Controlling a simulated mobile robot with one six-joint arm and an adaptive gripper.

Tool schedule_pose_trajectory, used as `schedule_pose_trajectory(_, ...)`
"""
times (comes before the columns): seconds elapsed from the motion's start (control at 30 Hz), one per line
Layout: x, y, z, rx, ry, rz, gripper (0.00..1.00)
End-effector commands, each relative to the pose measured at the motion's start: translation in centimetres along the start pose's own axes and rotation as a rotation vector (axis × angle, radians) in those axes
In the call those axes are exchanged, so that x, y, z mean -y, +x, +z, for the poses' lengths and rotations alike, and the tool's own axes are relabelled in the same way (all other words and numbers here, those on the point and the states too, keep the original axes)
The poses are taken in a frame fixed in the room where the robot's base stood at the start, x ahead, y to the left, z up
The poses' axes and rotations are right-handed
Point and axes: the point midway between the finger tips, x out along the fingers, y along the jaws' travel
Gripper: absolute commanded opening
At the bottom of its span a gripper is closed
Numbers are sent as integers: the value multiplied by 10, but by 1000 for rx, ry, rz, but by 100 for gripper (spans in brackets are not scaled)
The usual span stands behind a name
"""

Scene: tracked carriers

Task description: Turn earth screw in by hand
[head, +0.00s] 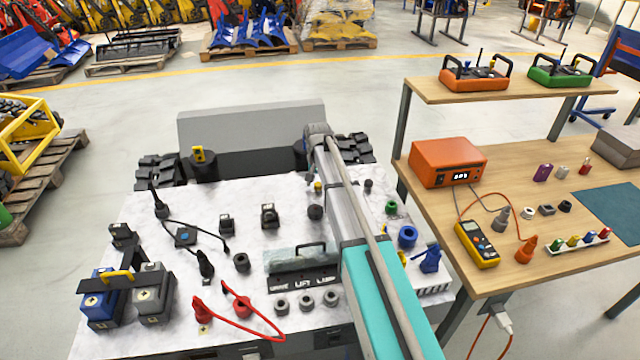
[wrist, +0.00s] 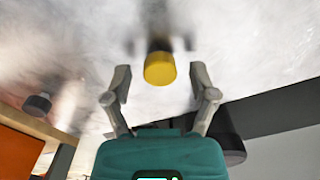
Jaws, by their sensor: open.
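A yellow-headed knob, which looks like the earth screw (wrist: 160,68), stands out from a pale marbled surface in the wrist view. Its stem is dark and blurred. My gripper (wrist: 160,78) is open, with one finger on each side of the yellow head and a visible gap at both. Nothing is held. In the head view a small yellow knob (head: 318,186) shows just left of my arm, on the far part of the white marbled deck (head: 120,200). My arm hides the gripper's fingers there. How deep the screw sits cannot be told.
A dark round knob (wrist: 38,104) stands to the left in the wrist view. On the deck are a blue and grey connector pair (head: 100,300), a red cable (head: 245,315), grey sockets (head: 306,300) and a blue ring (head: 407,236). A wooden bench (head: 520,255) stands close on the right.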

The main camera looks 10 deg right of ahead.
Motion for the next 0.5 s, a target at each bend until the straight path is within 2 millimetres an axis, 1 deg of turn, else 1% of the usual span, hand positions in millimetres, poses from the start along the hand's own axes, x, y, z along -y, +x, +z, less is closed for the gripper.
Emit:
schedule_pose_trajectory(0.1,0,0,0,0,-118,0,74)
schedule_pose_trajectory(0.23,0,0,0,0,-233,0,74)
schedule_pose_trajectory(0.33,0,0,0,0,-279,0,74)
schedule_pose_trajectory(0.5,0,0,0,0,-287,0,74)
